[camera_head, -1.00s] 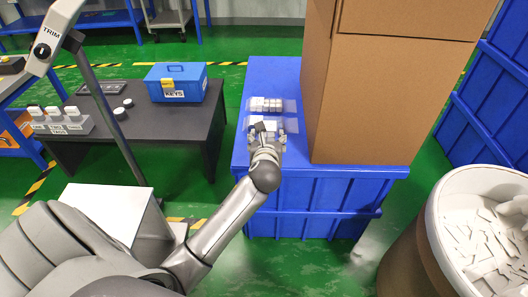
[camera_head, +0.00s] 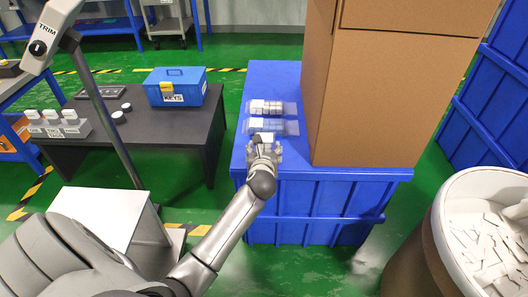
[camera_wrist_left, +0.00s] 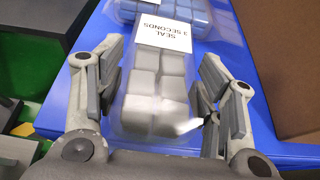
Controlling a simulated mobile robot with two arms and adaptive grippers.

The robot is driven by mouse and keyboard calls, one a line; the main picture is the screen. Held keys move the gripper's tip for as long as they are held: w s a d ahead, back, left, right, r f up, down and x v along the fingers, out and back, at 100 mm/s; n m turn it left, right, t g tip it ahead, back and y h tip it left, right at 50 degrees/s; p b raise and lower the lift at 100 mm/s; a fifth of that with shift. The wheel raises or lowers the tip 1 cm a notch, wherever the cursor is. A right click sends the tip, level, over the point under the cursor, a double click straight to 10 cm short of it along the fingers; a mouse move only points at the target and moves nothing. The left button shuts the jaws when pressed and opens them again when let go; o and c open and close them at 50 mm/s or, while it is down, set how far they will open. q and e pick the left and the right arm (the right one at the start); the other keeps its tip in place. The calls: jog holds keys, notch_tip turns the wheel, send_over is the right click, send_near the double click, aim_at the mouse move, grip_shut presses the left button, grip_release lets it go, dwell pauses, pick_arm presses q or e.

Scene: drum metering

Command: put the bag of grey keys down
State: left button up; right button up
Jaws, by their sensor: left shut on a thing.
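The bag of grey keys (camera_wrist_left: 155,92) is a clear bag of pale grey keycaps with a white label reading "SEAL 3 SECONDS". My left gripper (camera_head: 264,145) is shut on it, with a finger along each side in the left wrist view. In the head view only a small part of this bag (camera_head: 266,137) shows beyond the fingers. It is over the near part of the blue crate's lid (camera_head: 285,75); I cannot tell whether it touches the lid. My right gripper is not in view.
Two other clear bags lie on the lid just beyond: a farther bag (camera_head: 266,107) and a nearer, bluish one (camera_head: 272,126). A tall cardboard box (camera_head: 370,110) stands at their right. A dark table (camera_head: 165,130) with a blue KEYS box (camera_head: 175,87) is at left.

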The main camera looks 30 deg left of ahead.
pick_arm(q)
jog(key=shift+f, duration=0.15)
jog(key=o, duration=1.1)
jog(key=shift+o, duration=0.2)
